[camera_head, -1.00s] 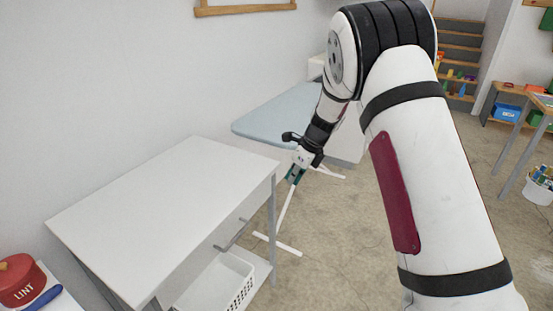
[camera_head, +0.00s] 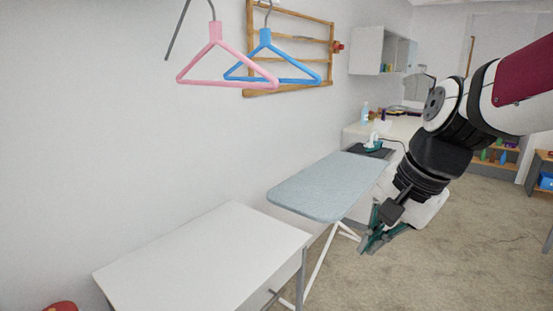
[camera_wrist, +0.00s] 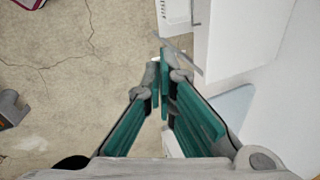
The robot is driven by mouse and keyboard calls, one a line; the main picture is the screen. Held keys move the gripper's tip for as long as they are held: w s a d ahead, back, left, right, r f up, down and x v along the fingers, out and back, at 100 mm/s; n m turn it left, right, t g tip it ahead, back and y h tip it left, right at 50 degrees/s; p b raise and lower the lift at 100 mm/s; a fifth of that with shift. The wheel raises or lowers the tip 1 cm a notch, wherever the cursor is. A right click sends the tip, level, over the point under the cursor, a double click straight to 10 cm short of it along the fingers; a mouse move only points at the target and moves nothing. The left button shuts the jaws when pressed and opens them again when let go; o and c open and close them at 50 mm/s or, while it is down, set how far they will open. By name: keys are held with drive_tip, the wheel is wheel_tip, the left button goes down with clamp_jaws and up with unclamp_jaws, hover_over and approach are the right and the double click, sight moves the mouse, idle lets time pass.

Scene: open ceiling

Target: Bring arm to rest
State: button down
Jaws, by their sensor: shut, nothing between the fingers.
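My gripper (camera_head: 372,243) hangs at the end of my bent arm, right of the ironing board, over the floor in the head view. Its teal fingers point down and to the left. In the wrist view the fingers of my gripper (camera_wrist: 163,85) come together at their tips with nothing held between them. The floor (camera_wrist: 60,85) lies below on the left of the wrist view, and white furniture shows at right.
A white table (camera_head: 205,262) stands at lower left and a blue-grey ironing board (camera_head: 325,185) behind it. A teal iron (camera_head: 374,143) rests on a dark pad at the back. Pink (camera_head: 217,50) and blue (camera_head: 268,50) hangers hang at upper left. Open floor lies at right.

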drive_tip(key=s+d+r+n+t+h+p, duration=0.1)
drive_tip(key=s+n, duration=0.8)
drive_tip(key=s, duration=0.9)
drive_tip(key=shift+s+d+r+h+p, duration=0.25)
drive_tip(key=shift+d+r+h+p, duration=0.45)
drive_tip(key=shift+d+r+p, duration=0.35)
drive_tip(key=shift+f, duration=0.1)
